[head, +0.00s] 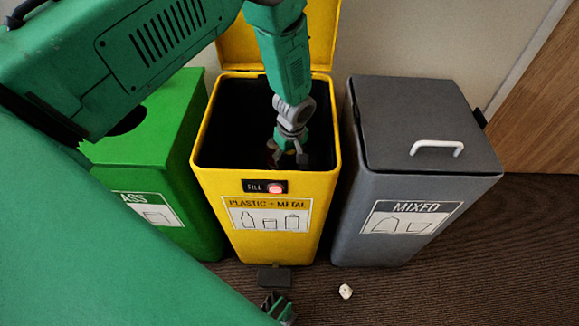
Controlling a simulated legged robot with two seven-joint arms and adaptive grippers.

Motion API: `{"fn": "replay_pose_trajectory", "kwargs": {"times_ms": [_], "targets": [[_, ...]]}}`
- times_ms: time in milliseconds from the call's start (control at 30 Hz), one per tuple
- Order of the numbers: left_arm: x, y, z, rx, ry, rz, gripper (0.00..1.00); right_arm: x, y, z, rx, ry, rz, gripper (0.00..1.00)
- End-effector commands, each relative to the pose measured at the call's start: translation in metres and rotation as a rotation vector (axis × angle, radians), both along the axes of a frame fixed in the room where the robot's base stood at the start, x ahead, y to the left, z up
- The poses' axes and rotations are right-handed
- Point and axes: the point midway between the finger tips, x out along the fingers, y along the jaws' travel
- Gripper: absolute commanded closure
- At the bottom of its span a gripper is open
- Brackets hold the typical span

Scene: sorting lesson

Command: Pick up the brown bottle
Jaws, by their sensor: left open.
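No brown bottle can be made out in the head view. My left gripper (287,158) hangs fingers-down inside the open yellow bin (265,180), below its rim. The gripper is open. A small dark reddish patch shows beside its fingers, but it is too small and shaded to tell what it is. The bin's inside is dark and its floor is hidden.
A green bin (150,150) with a round hole stands left, partly behind my arm. A closed grey bin (415,185) labelled MIXED stands right. A small white object (345,291) lies on the brown floor. The yellow bin has a dark pedal (275,277) and raised lid.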

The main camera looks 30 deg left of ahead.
Motion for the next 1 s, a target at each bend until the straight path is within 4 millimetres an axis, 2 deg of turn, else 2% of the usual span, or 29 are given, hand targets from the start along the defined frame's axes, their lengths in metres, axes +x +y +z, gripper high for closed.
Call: {"fn": "replay_pose_trajectory", "kwargs": {"times_ms": [267,333,400,433,767,867,1000], "targets": [[0.001,0.0,-0.003,0.001,-0.002,-0.001,0.54,0.0,0.0,-0.001,0.0,0.0,0.0,1.0],[0.001,0.0,-0.003,0.001,-0.002,0.0,0.72,0.0,0.0,-0.001,0.0,0.0,0.0,1.0],[0.001,0.0,-0.004,0.0,-0.001,0.0,0.97,0.0,0.0,-0.001,0.0,0.0,0.0,1.0],[0.001,0.0,-0.004,0.0,-0.002,0.0,1.0,0.0,0.0,-0.001,0.0,0.0,0.0,1.0],[0.001,0.001,-0.002,0.0,-0.001,0.0,1.0,0.0,0.0,0.0,0.0,0.0,0.0,1.0],[0.001,0.001,0.009,0.001,-0.002,0.0,1.0,0.0,0.0,0.004,0.0,0.0,0.0,1.0],[0.002,0.001,0.038,0.001,-0.004,0.0,1.0,0.0,0.0,0.014,0.0,0.0,0.0,1.0]]}}
